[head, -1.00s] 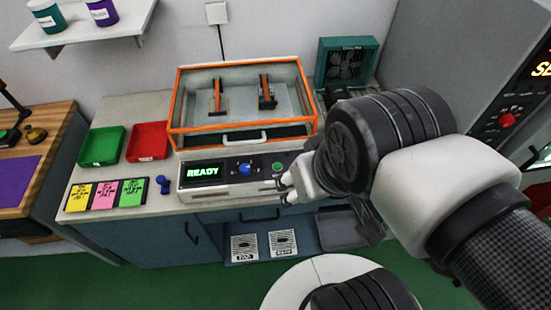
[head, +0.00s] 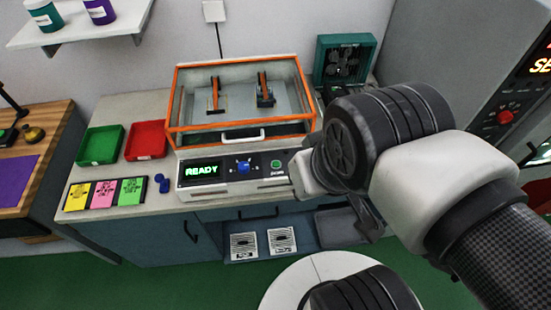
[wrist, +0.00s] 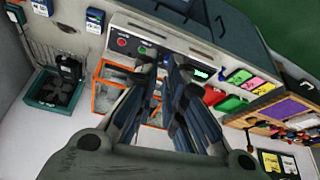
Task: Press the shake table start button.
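The shake table (head: 180,140) has an orange-framed clear cover. Its front panel shows a lit READY display (head: 202,170), a blue knob (head: 243,167) and a green button (head: 277,164). The green button also shows in the wrist view (wrist: 143,50), with a red button (wrist: 122,42) beside it. In the head view the red button is hidden behind my gripper.
Green (head: 101,145) and red (head: 146,140) trays and colored cards (head: 104,194) lie on the bench at left. A small blue object (head: 163,185) stands left of the panel. A teal fan box (head: 344,60) stands behind right. A grey cabinet with a red button (head: 505,117) is at right.

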